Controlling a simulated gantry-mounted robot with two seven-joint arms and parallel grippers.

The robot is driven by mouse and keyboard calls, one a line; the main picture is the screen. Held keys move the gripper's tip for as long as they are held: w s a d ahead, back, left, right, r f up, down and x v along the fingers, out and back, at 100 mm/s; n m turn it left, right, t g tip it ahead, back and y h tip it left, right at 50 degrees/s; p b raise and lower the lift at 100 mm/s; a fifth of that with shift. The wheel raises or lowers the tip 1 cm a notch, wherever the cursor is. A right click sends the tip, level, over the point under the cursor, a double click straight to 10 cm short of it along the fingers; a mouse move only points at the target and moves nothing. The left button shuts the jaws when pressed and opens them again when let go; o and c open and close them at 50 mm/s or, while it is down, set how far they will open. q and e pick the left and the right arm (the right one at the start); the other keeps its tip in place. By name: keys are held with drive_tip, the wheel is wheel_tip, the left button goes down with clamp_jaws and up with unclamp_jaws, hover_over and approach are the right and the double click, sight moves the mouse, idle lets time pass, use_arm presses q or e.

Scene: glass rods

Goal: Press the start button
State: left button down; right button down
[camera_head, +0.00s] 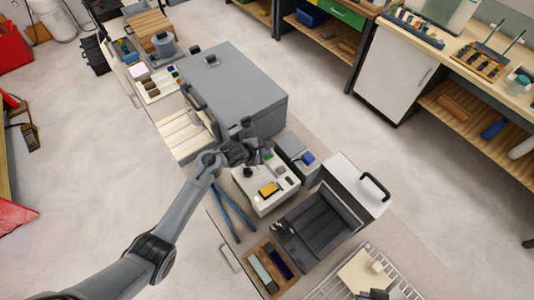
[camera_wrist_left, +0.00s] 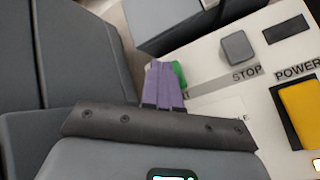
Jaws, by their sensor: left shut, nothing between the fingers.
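The white control panel (camera_head: 262,203) lies below my left gripper (camera_head: 262,156) in the head view. In the left wrist view, my left gripper (camera_wrist_left: 163,84) has its purple fingertips together, with nothing between them. A green button (camera_wrist_left: 179,71) shows right behind and beside the fingertips, partly covered by them; I cannot tell whether they touch. The label under it is mostly hidden. A grey button marked STOP (camera_wrist_left: 238,47) sits to its right on the panel. A yellow switch (camera_wrist_left: 301,108) sits under the word POWER.
A large grey box (camera_head: 235,85) stands just behind my left gripper. A small grey unit (camera_head: 297,153) adjoins the panel. An open unit with a black interior (camera_head: 318,222) stands to the lower right. Blue tongs (camera_head: 232,215) lie left of the panel. A wooden tray (camera_head: 262,277) sits in front.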

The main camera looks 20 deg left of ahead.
idle(0.5)
use_arm(q)
drive_tip(key=shift+f, duration=0.5)
idle(0.4)
drive_tip(key=shift+r, duration=0.15)
drive_tip(key=shift+r+p, duration=0.75)
drive_tip(key=shift+p, duration=0.5)
drive_tip(key=shift+r, duration=0.1)
drive_tip(key=shift+r+p, duration=0.5)
drive_tip(key=shift+p, duration=0.1)
wheel_tip(320, 180, up, 4)
drive_tip(key=p, duration=0.4)
drive_tip(key=shift+f, duration=0.1)
